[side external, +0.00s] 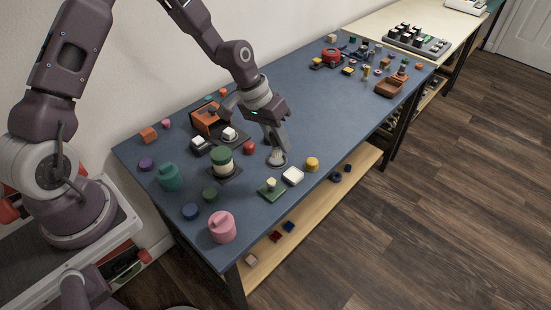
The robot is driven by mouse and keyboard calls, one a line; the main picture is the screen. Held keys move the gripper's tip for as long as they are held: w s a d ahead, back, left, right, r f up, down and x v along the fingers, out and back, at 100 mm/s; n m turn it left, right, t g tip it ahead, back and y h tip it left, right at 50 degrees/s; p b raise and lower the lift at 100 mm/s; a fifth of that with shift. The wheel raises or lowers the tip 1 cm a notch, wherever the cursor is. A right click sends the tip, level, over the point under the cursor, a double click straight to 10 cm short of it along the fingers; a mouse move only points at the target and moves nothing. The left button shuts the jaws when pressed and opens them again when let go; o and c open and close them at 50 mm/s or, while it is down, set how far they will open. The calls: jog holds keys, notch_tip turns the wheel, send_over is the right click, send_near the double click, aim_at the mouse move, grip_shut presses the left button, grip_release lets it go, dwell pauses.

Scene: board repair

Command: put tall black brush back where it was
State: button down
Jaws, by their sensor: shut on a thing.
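My gripper (277,152) points down over the middle of the blue table (320,105). Its fingers are shut, low near the tabletop. A pale grey round piece (277,160) shows right at the fingertips; I cannot tell whether it is the held thing or part of the gripper. I cannot make out the tall black brush clearly in this view; it may be hidden by the fingers or too small to tell.
Near the gripper are a red knob (249,148), a green-topped cylinder (222,160), a white block (292,176), a green plate (271,188) and a yellow cylinder (312,164). An orange box (205,119) stands behind. The front right strip of table is clear.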

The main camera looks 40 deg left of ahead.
jog(key=w+a+f+n+t+y, duration=0.1)
jog(key=w+a+f+n+y, duration=0.1)
jog(key=w+a, duration=0.65)
jog(key=n+y, duration=0.1)
jog(key=y, duration=0.2)
send_over(253, 124)
jog(key=shift+t, duration=0.3)
notch_tip(253, 124, down, 10)
jog(key=shift+f, duration=0.15)
jog(key=shift+w, duration=0.1)
jog(key=shift+f, duration=0.15)
jog(key=c, duration=1.3)
grip_release()
